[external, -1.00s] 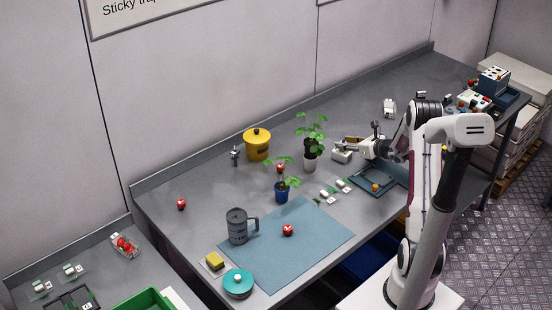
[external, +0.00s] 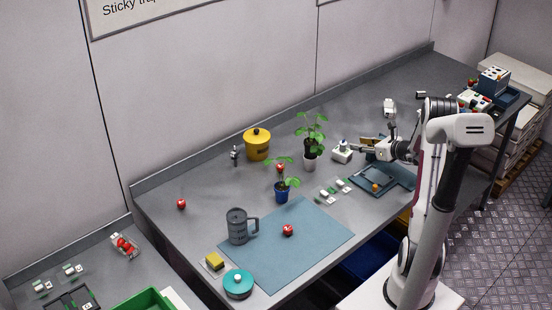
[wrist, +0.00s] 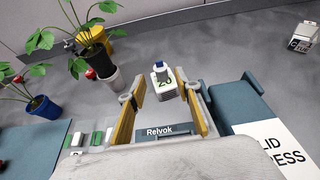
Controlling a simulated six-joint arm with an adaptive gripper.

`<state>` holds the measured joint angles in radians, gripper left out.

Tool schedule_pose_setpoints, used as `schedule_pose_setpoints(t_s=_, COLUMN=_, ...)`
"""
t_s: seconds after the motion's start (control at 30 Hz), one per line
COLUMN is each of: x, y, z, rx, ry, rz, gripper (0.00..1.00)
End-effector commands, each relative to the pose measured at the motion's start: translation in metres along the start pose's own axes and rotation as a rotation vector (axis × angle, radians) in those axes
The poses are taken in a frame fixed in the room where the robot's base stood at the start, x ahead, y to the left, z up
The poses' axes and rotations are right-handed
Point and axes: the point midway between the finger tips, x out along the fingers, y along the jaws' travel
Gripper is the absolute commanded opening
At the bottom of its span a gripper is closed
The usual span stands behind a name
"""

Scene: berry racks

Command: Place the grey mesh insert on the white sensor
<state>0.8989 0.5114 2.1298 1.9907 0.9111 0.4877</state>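A small white boxy unit (external: 342,154), which I take for the white sensor, stands on the grey bench. In the wrist view it (wrist: 167,90) shows a "20" marking and lies beyond my fingertips, roughly between them. A small grey-blue piece (wrist: 160,68) appears on its top; I cannot tell whether this is the mesh insert or how it is seated. My gripper (wrist: 160,100) is open, with yellowish inner pads spread wide and nothing between them. In the external view my gripper (external: 370,142) is just right of the unit.
A potted plant (external: 310,162) stands close left of the unit, and another plant in a blue pot (external: 282,194) is nearer. A blue-grey tray (external: 360,185) lies in front of my gripper. A white device (external: 389,105) stands behind it. Bench behind the unit is clear.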

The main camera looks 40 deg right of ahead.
Motion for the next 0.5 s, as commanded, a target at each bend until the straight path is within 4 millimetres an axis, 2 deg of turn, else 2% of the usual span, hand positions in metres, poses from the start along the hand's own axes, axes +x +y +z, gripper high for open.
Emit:
schedule_pose_setpoints(t_s=0.2, x=-0.027, y=-0.001, z=0.000, rx=0.000, ry=-0.001, rz=-0.001, gripper=0.34)
schedule_pose_setpoints(t_s=0.5, x=-0.041, y=0.000, z=0.000, rx=0.001, ry=0.000, rz=0.001, gripper=0.34)
